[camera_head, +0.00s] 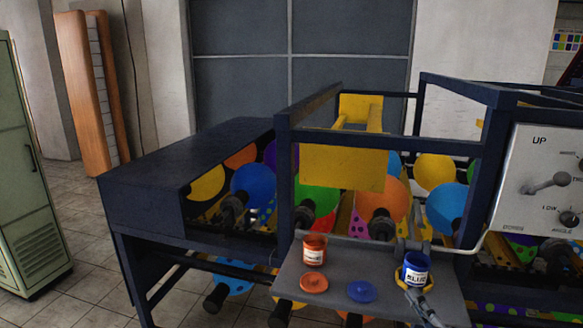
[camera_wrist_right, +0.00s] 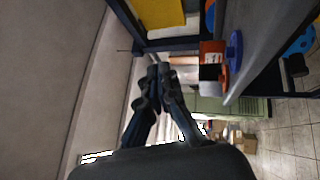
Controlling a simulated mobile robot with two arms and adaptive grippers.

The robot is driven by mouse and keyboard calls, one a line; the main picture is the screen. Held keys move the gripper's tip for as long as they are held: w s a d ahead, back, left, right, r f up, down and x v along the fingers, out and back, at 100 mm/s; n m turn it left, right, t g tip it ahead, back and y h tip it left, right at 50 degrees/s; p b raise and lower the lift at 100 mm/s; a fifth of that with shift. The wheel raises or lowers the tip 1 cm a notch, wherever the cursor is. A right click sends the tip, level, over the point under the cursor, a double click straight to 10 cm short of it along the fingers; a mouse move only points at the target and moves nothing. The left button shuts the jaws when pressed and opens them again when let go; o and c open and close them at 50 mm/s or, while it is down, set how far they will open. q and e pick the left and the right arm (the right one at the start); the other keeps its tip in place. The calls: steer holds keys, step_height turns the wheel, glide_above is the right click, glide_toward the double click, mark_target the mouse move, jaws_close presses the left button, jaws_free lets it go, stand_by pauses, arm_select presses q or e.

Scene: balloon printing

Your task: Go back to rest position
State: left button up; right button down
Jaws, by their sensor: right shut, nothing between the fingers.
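My right gripper (camera_wrist_right: 160,72) shows dark in the right wrist view. Its fingertips are together with nothing between them. It is apart from the orange jar (camera_wrist_right: 211,52) and the grey shelf (camera_wrist_right: 262,55). The orange jar also stands upright on the shelf in the head view (camera_head: 314,250). My left gripper is not in view.
An orange lid (camera_head: 314,283) and a blue lid (camera_head: 361,291) lie on the shelf. Behind it stands the dark blue machine frame (camera_head: 284,165) with a yellow panel (camera_head: 340,165) and several balloons. A control panel (camera_head: 541,190) is at the right. A green cabinet (camera_head: 25,180) stands left, with open floor between.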

steer(key=s+d+f+m+g+h, duration=0.3)
steer(key=s+f+m+g+h, duration=0.3)
steer(key=s+f+m+h, duration=0.65)
steer(key=s+a+f+m+g+y, duration=0.3)
steer(key=s+a+f+m+g, duration=0.15)
steer(key=s, duration=0.55)
steer(key=s+a+f+m+g+y, duration=0.35)
steer(key=s+g, duration=0.25)
steer(key=s, duration=0.3)
step_height(320, 180, down, 27)
steer(key=s+g, duration=0.2)
steer(key=s, duration=0.1)
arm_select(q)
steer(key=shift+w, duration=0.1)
arm_select(e)
steer(key=s+d+f, duration=0.2)
steer(key=s+f, duration=1.2)
steer(key=s, duration=0.1)
steer(key=shift+s+f+g+h, duration=0.25)
steer(key=shift+s+g+h, duration=0.05)
steer(key=shift+g, duration=0.05)
